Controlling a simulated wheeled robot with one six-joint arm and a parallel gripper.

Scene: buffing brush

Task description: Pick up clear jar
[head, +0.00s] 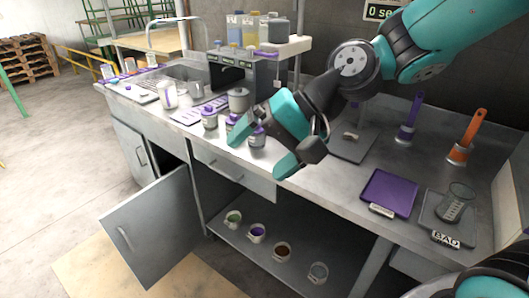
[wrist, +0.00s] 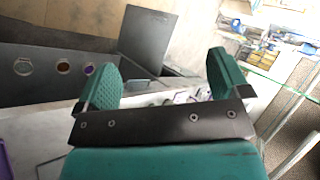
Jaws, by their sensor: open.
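The clear jar (head: 318,271) stands on the lower shelf inside the open cabinet, at the right end of a row of jars. It also shows in the wrist view at the far left (wrist: 23,67), small and away from the fingers. My gripper (head: 262,148) is open and empty, in front of the counter edge, above and left of the jar. In the wrist view its two teal fingers (wrist: 163,78) are spread apart with nothing held between them.
Jars with brown (head: 282,251), purple (head: 256,232) and green (head: 233,218) contents share the shelf. An open cabinet door (head: 155,235) sticks out at left.

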